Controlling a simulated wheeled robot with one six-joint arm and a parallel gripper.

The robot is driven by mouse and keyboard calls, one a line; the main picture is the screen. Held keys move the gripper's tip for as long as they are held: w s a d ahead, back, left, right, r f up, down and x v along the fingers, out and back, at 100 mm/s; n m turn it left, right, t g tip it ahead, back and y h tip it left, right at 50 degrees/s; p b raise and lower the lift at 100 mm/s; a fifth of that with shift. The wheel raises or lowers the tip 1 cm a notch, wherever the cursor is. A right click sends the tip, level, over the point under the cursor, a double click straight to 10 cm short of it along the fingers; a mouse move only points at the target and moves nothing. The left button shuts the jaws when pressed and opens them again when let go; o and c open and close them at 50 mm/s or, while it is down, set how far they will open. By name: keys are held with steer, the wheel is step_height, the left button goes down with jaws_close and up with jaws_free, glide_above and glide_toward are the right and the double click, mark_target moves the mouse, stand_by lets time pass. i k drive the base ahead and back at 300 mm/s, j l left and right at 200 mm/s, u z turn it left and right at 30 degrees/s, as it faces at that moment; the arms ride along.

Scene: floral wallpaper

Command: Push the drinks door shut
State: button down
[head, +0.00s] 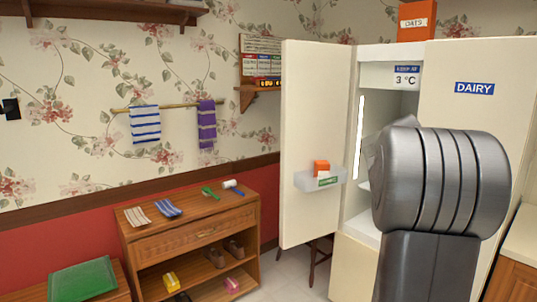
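A tall cream fridge (377,52) stands on the right. Its left door (315,120) stands wide open, swung out to the left, with its inner side facing me. No drinks label shows on this side. A door bin (305,181) on it holds a small orange carton (321,166) and a green-labelled item. The right door (500,65), marked DAIRY, looks shut. My arm's large grey links stand in front of the fridge and hide part of the opening and the DAIRY door. My gripper's fingers do not show.
An orange OATS box (416,28) sits on top of the fridge. A wooden cabinet (190,228) with cloths and utensils stands left of the open door. A stool (317,258) shows below the door. A counter (520,240) is at the right edge. Some floor is clear before the fridge.

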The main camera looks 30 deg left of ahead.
mark_target(315, 76)
steer(key=i+j+u, duration=0.8)
steer(key=i+u, duration=0.15)
steer(key=i+j, duration=0.15)
steer(key=i, duration=0.35)
steer(key=i+j, duration=0.2)
steer(key=i, duration=0.3)
steer(key=i+j+u, duration=0.1)
steer(key=i, duration=0.4)
